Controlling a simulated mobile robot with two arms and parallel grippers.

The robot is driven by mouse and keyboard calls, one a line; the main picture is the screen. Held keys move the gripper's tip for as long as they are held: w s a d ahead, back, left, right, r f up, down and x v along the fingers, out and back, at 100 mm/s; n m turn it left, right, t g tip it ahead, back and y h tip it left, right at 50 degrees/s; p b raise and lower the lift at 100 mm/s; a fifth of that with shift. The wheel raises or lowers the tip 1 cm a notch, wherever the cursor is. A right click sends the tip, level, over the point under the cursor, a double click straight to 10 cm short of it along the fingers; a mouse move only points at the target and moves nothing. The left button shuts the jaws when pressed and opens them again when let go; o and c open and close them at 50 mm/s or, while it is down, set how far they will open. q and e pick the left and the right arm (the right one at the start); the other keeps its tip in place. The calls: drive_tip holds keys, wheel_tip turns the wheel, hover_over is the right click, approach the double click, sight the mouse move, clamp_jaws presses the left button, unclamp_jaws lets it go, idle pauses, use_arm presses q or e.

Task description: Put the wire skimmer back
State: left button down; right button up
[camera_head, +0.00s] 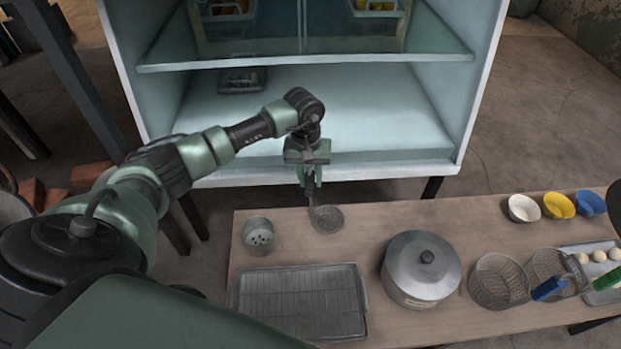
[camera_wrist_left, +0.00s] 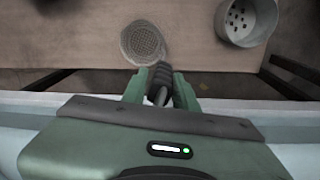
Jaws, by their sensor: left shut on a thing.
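The wire skimmer (camera_head: 327,219) is a round mesh disc with a dark handle. My left gripper (camera_head: 311,191) is shut on its handle at the table's back edge, with the mesh head over the tabletop. In the left wrist view the skimmer head (camera_wrist_left: 143,43) lies beyond the fingertips (camera_wrist_left: 160,90), and the dark handle runs between the fingers. I cannot tell whether the head touches the table. A grey metal canister with holes in its bottom (camera_head: 258,236) stands to the left of the skimmer; it also shows in the left wrist view (camera_wrist_left: 245,20). My right gripper is not in view.
The wooden table (camera_head: 375,222) also holds a wire rack tray (camera_head: 300,302), a lidded pot (camera_head: 421,268), two mesh baskets (camera_head: 499,281), small bowls (camera_head: 558,206) and a tray of white balls (camera_head: 605,291). A white cabinet (camera_head: 380,110) with a glass shelf stands behind.

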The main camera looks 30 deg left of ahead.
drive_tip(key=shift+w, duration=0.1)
use_arm(q)
drive_tip(key=c, duration=1.1)
unclamp_jaws()
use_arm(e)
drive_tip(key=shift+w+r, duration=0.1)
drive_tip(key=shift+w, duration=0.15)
